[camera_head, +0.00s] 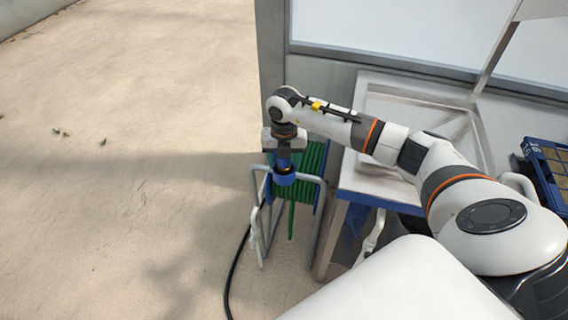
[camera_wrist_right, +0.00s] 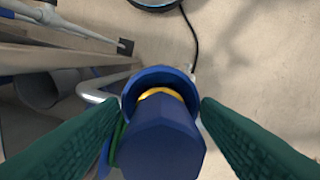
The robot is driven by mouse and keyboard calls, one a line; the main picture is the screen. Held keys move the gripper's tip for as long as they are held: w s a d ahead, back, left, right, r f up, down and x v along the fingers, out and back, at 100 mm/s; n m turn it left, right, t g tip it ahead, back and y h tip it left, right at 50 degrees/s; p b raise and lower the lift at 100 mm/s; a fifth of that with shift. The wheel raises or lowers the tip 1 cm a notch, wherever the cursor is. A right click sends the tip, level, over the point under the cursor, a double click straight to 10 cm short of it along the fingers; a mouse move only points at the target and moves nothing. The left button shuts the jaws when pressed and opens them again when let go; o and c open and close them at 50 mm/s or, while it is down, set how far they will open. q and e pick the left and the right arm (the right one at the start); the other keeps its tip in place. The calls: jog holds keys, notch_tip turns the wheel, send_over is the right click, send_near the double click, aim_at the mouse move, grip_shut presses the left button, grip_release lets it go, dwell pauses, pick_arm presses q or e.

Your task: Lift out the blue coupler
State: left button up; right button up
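The blue coupler (camera_head: 284,162) stands upright in a blue ring-shaped holder (camera_head: 285,180) on the near side of the hose reel. In the right wrist view the coupler (camera_wrist_right: 160,140) is a faceted blue body with a gold band, and the round blue cup of the holder (camera_wrist_right: 152,74) surrounds it. My right gripper (camera_head: 284,146) points down over the coupler. Its two dark green fingers (camera_wrist_right: 160,100) stand on either side, with a visible gap beside the coupler's body, so it looks open. My left gripper is out of view.
A hose reel with green hose (camera_head: 313,165) and grey tube legs stands beside the metal bench (camera_head: 345,185). A black hose (camera_head: 229,270) lies on the sandy floor. A blue tray (camera_head: 535,150) is at far right.

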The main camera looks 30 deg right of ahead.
jog(key=c, duration=1.1)
